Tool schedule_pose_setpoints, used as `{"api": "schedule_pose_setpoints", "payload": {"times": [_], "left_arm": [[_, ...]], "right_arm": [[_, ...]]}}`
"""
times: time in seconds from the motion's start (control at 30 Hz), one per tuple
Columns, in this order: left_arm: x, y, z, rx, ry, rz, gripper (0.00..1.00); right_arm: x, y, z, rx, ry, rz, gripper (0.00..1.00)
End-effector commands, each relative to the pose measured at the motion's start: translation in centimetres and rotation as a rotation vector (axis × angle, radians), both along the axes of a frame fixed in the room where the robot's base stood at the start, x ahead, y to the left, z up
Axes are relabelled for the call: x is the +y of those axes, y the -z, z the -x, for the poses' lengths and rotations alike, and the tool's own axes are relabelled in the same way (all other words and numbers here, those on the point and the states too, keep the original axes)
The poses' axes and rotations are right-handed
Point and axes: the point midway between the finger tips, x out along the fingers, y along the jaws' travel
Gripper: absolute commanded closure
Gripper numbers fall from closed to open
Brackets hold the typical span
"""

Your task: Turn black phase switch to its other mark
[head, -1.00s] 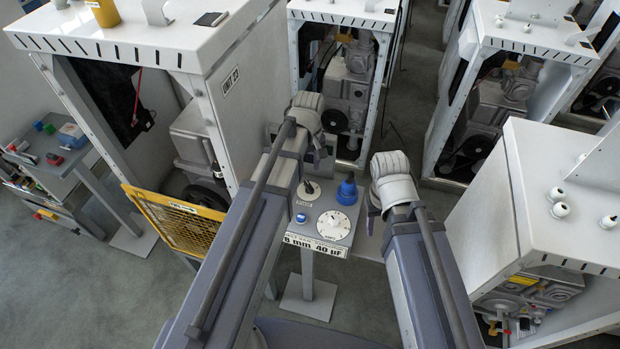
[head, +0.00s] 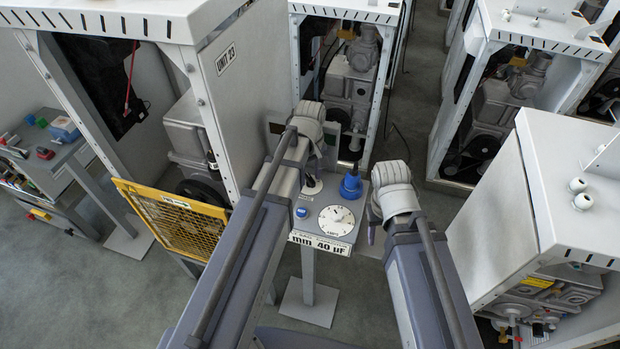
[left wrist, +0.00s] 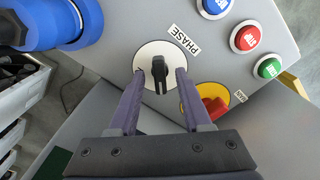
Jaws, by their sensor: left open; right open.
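The black phase switch (left wrist: 159,72) sits on a white round plate beside the label PHASE (left wrist: 184,39) in the left wrist view. My left gripper (left wrist: 160,78) is open, with one finger on each side of the switch; I cannot tell whether they touch it. In the head view the switch's plate (head: 312,187) shows partly at the panel's left, close to my left wrist, which hides much of that gripper. My right gripper (head: 372,228) is open and empty at the panel's right side, its fingers partly hidden by its wrist.
A red switch (left wrist: 214,106) on a yellow plate is close to the right finger in the left wrist view. Blue, red (left wrist: 248,38) and green buttons line the panel. A blue connector (head: 351,187) and a white dial (head: 336,220) are near. A yellow mesh guard (head: 175,220) stands left.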

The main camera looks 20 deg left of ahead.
Motion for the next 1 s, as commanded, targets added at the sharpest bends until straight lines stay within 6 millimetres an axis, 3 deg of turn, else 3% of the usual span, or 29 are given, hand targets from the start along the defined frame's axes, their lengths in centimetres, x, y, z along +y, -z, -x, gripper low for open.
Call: {"api": "schedule_pose_setpoints", "payload": {"times": [0.17, 0.57, 1.0], "left_arm": [[0.00, -0.09, 0.00, 0.000, 0.000, 0.000, 0.53], [0.00, -0.08, 0.00, 0.000, 0.000, 0.000, 0.98], [0.01, -0.08, 0.01, 0.000, 0.002, 0.000, 1.00]], "right_arm": [[0.01, -0.09, 0.01, 0.000, 0.000, 0.000, 0.50], [0.00, -0.08, 0.00, 0.000, 0.000, 0.000, 0.50], [0.01, -0.08, 0.01, 0.000, 0.000, 0.000, 0.50]]}}
